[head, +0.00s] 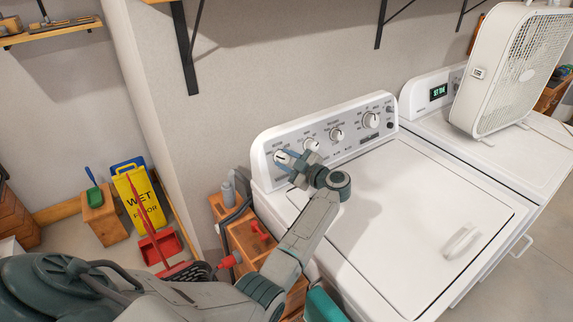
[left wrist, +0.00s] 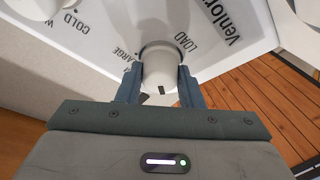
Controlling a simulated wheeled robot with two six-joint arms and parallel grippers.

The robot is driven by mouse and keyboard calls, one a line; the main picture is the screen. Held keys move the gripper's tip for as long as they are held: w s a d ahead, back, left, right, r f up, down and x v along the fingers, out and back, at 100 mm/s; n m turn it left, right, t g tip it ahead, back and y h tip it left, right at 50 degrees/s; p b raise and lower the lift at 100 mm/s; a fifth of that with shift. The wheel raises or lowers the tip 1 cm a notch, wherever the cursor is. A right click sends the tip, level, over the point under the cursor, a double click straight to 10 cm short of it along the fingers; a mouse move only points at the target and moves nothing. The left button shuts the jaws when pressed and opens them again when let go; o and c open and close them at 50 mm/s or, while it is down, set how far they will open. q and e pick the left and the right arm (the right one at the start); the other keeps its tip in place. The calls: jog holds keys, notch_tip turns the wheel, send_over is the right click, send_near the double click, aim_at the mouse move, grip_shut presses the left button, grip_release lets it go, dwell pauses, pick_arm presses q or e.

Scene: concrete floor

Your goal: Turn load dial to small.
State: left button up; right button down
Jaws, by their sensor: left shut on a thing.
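The load dial (left wrist: 159,70) is a round white knob on the washer's control panel (head: 354,137). In the left wrist view the word LOAD is printed beside it and LARGE shows partly at its other side. A dark mark shows on the knob's lower edge. My left gripper (left wrist: 160,88) is shut on the dial, one finger on each side. In the head view the left gripper (head: 285,158) is at the panel's left end and covers most of the dial. The word for small is not readable. My right gripper is not in view.
The washer's closed lid (head: 420,200) lies below the panel. A dryer with a box fan (head: 505,75) on top stands to the right. A wooden crate (head: 245,240), a yellow wet-floor sign (head: 143,200) and a red dustpan (head: 160,247) are at left.

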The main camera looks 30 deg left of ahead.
pick_arm(q)
jog(key=shift+n, duration=0.4)
jog(key=o, duration=1)
jog(key=shift+c, duration=0.2)
jog(key=s+d+b, duration=0.1)
jog(key=d+b, duration=0.3)
jog(key=d, duration=0.6)
jog(key=shift+s+d+r, duration=0.35)
jog(key=shift+s+r, duration=0.05)
jog(key=shift+r, duration=0.05)
